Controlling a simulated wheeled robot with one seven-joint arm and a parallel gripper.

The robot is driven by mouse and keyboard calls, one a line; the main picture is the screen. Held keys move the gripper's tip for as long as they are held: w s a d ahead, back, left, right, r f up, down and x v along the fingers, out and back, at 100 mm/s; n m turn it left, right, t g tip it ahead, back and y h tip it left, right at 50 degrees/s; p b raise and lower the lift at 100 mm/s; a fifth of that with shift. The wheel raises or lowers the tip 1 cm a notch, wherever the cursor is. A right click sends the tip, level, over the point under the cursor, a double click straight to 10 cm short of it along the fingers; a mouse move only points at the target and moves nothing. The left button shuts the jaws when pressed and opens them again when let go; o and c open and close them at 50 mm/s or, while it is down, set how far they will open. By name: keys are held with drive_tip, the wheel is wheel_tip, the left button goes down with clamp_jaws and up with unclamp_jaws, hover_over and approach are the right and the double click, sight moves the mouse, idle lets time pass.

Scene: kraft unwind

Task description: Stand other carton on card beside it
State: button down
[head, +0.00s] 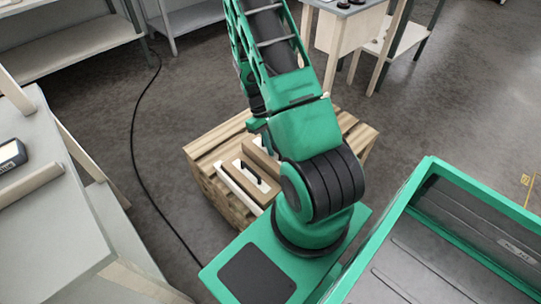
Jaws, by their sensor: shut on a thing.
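A low slatted wooden crate (213,153) stands on the floor, partly hidden by my arm. A brown kraft carton (268,186) with a black mark lies on its top beside a white strip (240,186), which may be the card. A second brown carton (260,157) shows just behind it, close under my gripper (259,127). My gripper is shut on this second carton, as far as the view shows. My arm hides the fingertips and the carton's right side, so I cannot tell whether it touches the crate top.
A grey table (50,235) stands at the left with a small dark device (11,155) on it. A black cable (134,130) runs across the floor left of the crate. Shelves (70,45) and a wooden stand (340,30) stand at the back.

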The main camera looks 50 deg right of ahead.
drive_tip(key=shift+f, duration=2.4)
drive_tip(key=c, duration=1.8)
unclamp_jaws()
drive_tip(key=shift+f, duration=0.1)
drive_tip(key=shift+o, duration=0.2)
